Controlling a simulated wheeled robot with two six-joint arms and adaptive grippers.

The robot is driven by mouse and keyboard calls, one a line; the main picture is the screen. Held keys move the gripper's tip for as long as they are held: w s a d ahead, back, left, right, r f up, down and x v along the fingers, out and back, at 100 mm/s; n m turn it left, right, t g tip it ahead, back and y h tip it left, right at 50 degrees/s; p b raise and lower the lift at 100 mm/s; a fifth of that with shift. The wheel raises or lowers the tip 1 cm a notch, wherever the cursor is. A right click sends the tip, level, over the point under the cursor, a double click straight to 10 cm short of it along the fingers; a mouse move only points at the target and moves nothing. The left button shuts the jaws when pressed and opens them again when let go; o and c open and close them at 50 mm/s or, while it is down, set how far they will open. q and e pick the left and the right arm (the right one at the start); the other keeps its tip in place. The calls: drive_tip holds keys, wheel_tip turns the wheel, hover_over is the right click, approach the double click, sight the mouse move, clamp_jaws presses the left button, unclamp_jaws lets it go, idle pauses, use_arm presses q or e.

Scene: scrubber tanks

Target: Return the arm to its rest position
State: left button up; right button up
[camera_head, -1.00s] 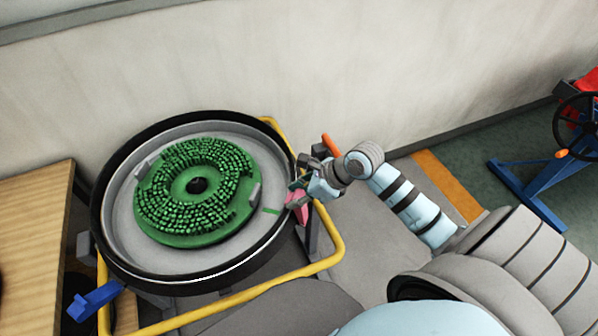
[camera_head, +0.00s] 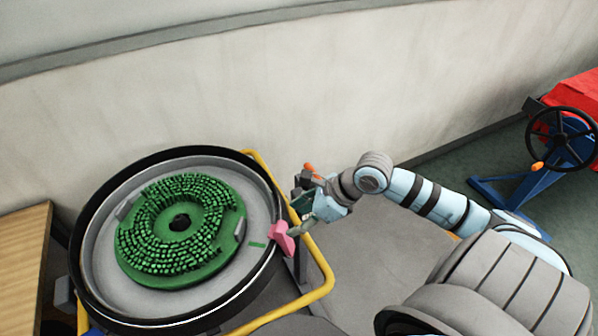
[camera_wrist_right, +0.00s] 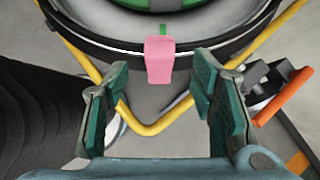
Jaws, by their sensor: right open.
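My right arm comes in from the right in the head view. Its gripper (camera_head: 300,212) is beside the right rim of a round scrubber tank (camera_head: 90,262). In the right wrist view the gripper (camera_wrist_right: 158,105) has its two green-padded fingers apart with nothing between them. A pink tab (camera_head: 283,238) sits on the tank's rim close to the fingertips; it also shows in the right wrist view (camera_wrist_right: 159,60), just beyond the open fingers. My left gripper is not in view.
A green bristled disc brush (camera_head: 150,262) lies in the tank. A yellow tube frame (camera_head: 318,268) surrounds it. An orange-tipped lever (camera_wrist_right: 284,97) stands to the right of the gripper. A wooden table (camera_head: 22,262) is at left, a blue stand with a black handwheel (camera_head: 562,138) at right.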

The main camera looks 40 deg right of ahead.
drive_tip(key=shift+s+r, duration=0.15)
drive_tip(key=shift+r, duration=0.15)
